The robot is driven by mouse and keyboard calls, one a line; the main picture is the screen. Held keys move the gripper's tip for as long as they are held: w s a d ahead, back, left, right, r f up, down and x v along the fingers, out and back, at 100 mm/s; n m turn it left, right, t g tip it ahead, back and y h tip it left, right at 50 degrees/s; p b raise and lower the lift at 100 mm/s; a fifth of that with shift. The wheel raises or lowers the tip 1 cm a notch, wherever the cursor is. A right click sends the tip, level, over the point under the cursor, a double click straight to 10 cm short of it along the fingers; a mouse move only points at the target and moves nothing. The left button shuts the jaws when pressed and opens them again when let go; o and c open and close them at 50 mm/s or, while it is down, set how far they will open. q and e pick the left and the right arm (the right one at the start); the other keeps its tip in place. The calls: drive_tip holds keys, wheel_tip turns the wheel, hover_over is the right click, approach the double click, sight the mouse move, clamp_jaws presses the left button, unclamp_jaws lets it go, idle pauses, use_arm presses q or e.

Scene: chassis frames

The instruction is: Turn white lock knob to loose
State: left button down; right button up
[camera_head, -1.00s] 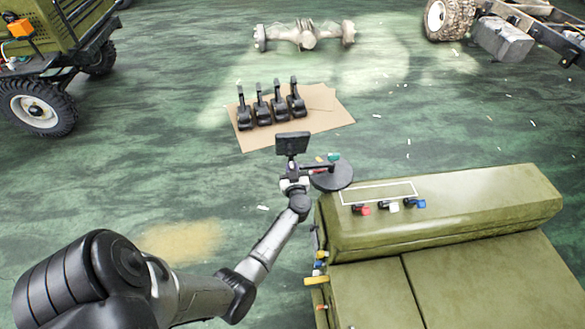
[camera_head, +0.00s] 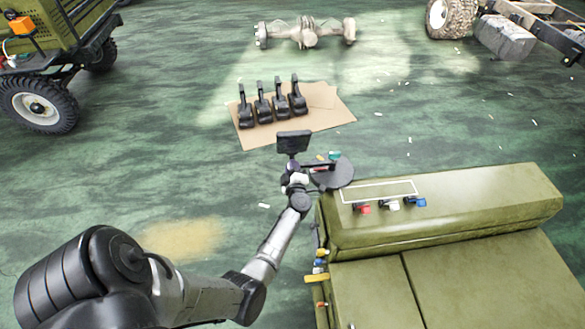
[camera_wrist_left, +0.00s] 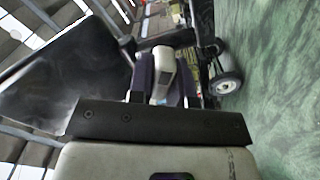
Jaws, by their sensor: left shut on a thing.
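The white lock knob (camera_wrist_left: 163,75) shows in the left wrist view as a pale, rounded grip between two dark fingers. My left gripper (camera_wrist_left: 162,88) is shut on it. In the head view my left gripper (camera_head: 298,180) is at the end of the arm, beside a black stand with a flat black panel (camera_head: 293,142) and a round dark disc (camera_head: 332,173). The knob is too small there to separate clearly from the gripper. My right gripper is in neither view.
An olive seat-like block (camera_head: 450,205) stands close on the right, with red, white and blue knobs on top. A cardboard sheet (camera_head: 262,138) with several black upright parts lies behind. Green floor on the left is mostly open.

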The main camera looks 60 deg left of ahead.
use_arm(q)
drive_tip(key=n+b, duration=0.1)
drive_tip(key=n, duration=0.4)
drive_tip(key=shift+f, duration=0.15)
drive_tip(key=shift+n+b, duration=0.3)
drive_tip(key=shift+n, duration=0.1)
drive_tip(key=c, duration=1.1)
unclamp_jaws()
